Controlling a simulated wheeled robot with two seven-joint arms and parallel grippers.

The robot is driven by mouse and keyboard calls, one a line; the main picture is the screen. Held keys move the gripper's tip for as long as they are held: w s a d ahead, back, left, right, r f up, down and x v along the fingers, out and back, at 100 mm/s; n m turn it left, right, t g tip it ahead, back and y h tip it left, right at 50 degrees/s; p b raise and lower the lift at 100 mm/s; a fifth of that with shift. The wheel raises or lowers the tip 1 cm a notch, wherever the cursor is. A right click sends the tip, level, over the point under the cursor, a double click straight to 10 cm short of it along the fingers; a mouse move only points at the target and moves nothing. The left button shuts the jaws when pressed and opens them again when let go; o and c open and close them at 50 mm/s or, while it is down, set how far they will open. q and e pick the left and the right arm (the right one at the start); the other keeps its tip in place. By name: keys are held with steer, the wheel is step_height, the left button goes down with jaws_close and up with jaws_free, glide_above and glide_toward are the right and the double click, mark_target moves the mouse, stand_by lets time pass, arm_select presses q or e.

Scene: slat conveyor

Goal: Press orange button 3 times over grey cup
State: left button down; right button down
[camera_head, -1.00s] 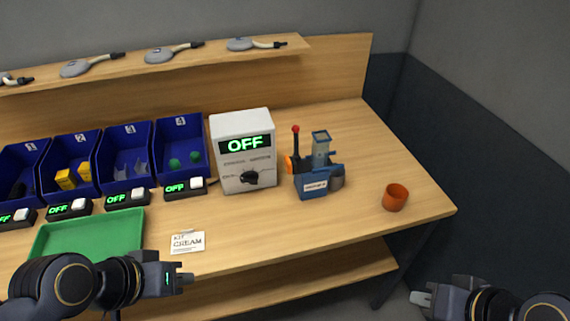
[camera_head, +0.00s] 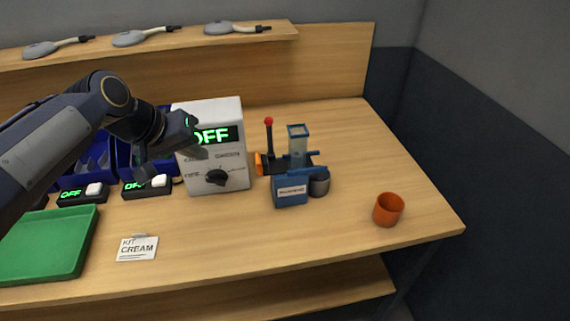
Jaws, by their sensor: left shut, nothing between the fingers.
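The blue machine (camera_head: 290,188) stands on the table, with a clear hopper on top and a red-knobbed lever. An orange part (camera_head: 259,164), which looks like the button, sits on its left side. The grey cup (camera_head: 319,187) is dark and stands against the machine's right side. My left gripper (camera_head: 197,152) is shut and empty, raised in front of the white control box, left of the machine and apart from the orange part. My right gripper is out of view.
The white box (camera_head: 212,115) reads OFF and has a black dial. An orange cup (camera_head: 388,210) stands at the right. A green tray (camera_head: 45,245) and a CREAM card (camera_head: 137,248) lie at the front left. Blue bins are partly hidden behind my arm.

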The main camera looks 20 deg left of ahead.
arm_select(q)
steer(key=w+d+f+p, duration=0.1)
steer(key=w+d+f, duration=0.4)
steer(key=w+f, duration=0.3)
steer(key=shift+w+d, duration=0.2)
steer(key=shift+w, duration=0.2)
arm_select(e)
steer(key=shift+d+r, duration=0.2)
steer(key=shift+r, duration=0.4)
arm_select(q)
steer(key=shift+d, duration=0.1)
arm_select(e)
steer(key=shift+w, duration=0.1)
